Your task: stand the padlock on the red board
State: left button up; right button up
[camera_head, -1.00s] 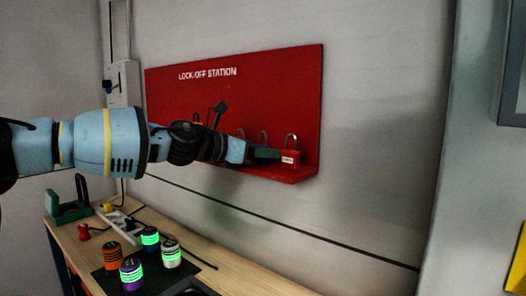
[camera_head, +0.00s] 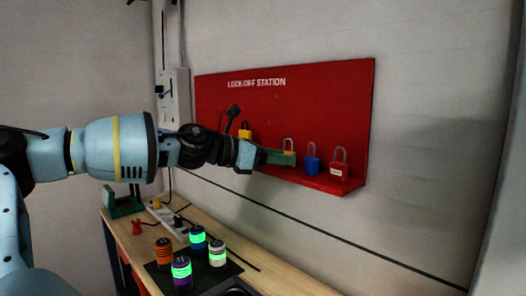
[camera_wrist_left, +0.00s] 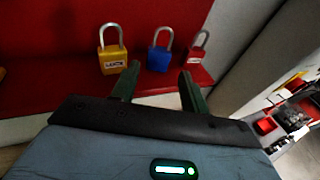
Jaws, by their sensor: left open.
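The red board (camera_head: 300,105) is on the wall, with a ledge along its bottom edge. On the ledge a red padlock (camera_head: 339,171) stands upright at the right end, shackle up, with a blue padlock (camera_head: 312,166) to its left. A yellow padlock (camera_head: 289,146) is partly hidden behind my left gripper (camera_head: 287,159). Another yellow padlock (camera_head: 245,131) shows farther left. In the left wrist view my gripper (camera_wrist_left: 158,86) is open and empty, in front of the ledge. Beyond its fingers stand the yellow (camera_wrist_left: 112,60), blue (camera_wrist_left: 159,59) and red (camera_wrist_left: 196,54) padlocks.
Below is a wooden bench (camera_head: 270,280) with a dark mat (camera_head: 232,266) holding orange, purple, blue-topped and white cylinders. A green stand (camera_head: 122,206), a white power strip (camera_head: 168,220) and a red object (camera_head: 137,227) lie at its left. The wall right of the board is clear.

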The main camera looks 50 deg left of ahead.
pick_arm(q)
jog(key=shift+v, duration=1.45)
